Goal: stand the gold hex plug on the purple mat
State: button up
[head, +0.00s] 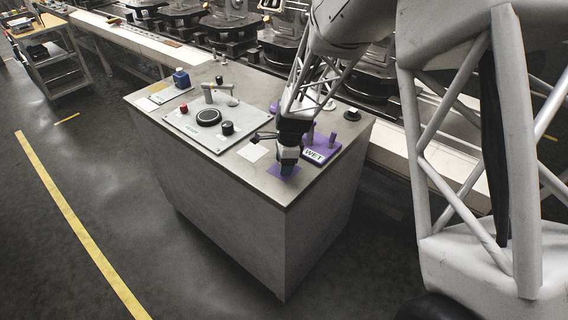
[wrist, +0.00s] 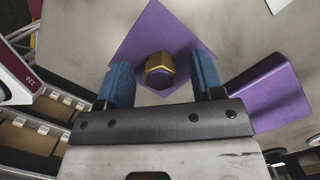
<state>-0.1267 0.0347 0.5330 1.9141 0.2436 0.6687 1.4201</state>
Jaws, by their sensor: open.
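The gold hex plug (wrist: 160,66) is on the purple mat (wrist: 152,30) in the wrist view, its hex end facing the camera. It sits between the two blue fingers of my gripper (wrist: 162,72), with a gap on each side. My gripper is open. In the head view my gripper (head: 287,168) points down at the purple mat (head: 271,170) near the bench's front right corner. The plug is hidden behind the gripper there.
A purple block labelled WET (head: 315,155) stands close to the right of my gripper. A white square (head: 253,152) lies to the left, beside a control panel (head: 185,129) with knobs and a lever. A blue block (head: 181,78) stands at the far left of the bench.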

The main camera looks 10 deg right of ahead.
jog(key=r, duration=0.5)
jog(key=d+r, duration=0.1)
jog(key=r, duration=0.1)
jog(key=shift+r, duration=0.25)
jog(key=shift+d+r, duration=0.1)
dwell(1.2)
jog(key=shift+s+r, duration=0.1)
jog(key=shift+r, duration=0.05)
jog(key=s+d+r+n+t, duration=0.1)
jog(key=s+d+r+n, duration=0.25)
jog(key=s+r, duration=0.35)
jog(key=s+d+r+n+h, duration=0.15)
jog(key=s+r+n, duration=0.25)
jog(key=s, duration=0.5)
jog(key=s+d+r+n+t, duration=0.1)
jog(key=s+d+r+n, duration=0.25)
jog(key=s+r, duration=0.35)
jog(key=s+d+n, duration=0.1)
jog(key=s+n, duration=0.4)
jog(key=s, duration=0.7)
jog(key=shift+d+f+n+t, duration=0.15)
jog(key=shift+d+n+t, duration=0.15)
jog(key=shift+n+t, duration=0.1)
